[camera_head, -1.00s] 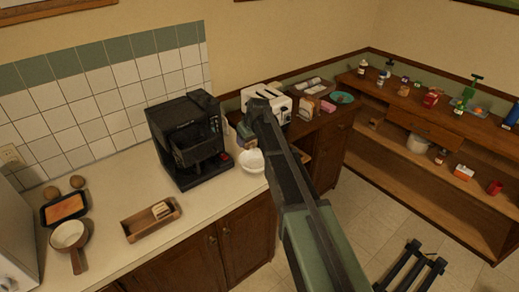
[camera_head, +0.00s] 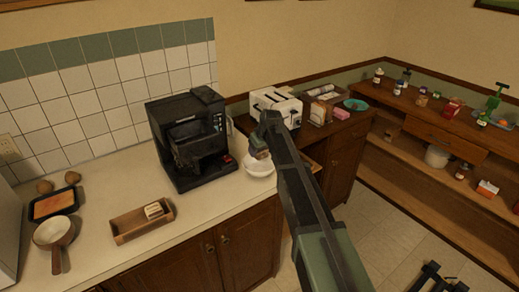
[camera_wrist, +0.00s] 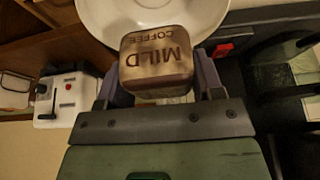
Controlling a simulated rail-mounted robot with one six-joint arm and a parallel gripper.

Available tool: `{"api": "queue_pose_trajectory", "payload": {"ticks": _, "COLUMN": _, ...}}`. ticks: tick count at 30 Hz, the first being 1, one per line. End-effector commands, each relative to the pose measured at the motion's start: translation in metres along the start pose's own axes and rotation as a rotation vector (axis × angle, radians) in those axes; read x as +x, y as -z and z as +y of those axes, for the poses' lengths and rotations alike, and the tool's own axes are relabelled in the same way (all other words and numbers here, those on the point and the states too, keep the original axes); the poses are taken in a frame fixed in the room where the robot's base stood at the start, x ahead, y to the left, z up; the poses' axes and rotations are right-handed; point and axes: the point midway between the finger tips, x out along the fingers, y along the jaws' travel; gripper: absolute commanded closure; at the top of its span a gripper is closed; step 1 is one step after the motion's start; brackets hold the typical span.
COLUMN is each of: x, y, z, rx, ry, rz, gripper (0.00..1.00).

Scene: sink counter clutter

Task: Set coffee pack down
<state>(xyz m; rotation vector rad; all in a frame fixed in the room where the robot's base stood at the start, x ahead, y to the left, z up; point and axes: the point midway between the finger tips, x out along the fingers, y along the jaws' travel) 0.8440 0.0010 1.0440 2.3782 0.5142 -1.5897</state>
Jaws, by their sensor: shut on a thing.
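My gripper (camera_wrist: 160,84) is shut on the coffee pack (camera_wrist: 157,62), a small brown block lettered "MILD COFFEE". In the wrist view the pack sits between the two fingers, in front of a round white bowl (camera_wrist: 95,18). In the head view my gripper (camera_head: 264,137) and the pack (camera_head: 260,153) show just over the back of the white bowl (camera_head: 258,168), beside the coffee machine. The pack overlaps the bowl in the picture; I cannot tell whether they touch. The pack's underside is hidden.
The black coffee machine (camera_head: 192,145) stands left of the bowl. A white toaster (camera_head: 276,104) stands behind my arm. A wooden tray (camera_head: 130,226) and a pan (camera_head: 53,233) lie farther left. The counter (camera_head: 190,230) is clear in front of the machine.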

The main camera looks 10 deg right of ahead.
Motion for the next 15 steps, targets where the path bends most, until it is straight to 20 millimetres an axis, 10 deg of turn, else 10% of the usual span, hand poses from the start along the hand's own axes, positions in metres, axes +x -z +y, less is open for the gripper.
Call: {"api": "queue_pose_trajectory", "payload": {"ticks": 15, "x": 0.042, "y": -0.017, "z": 0.0, "rx": 0.0, "ry": 0.0, "rz": 0.0, "gripper": 0.61}}
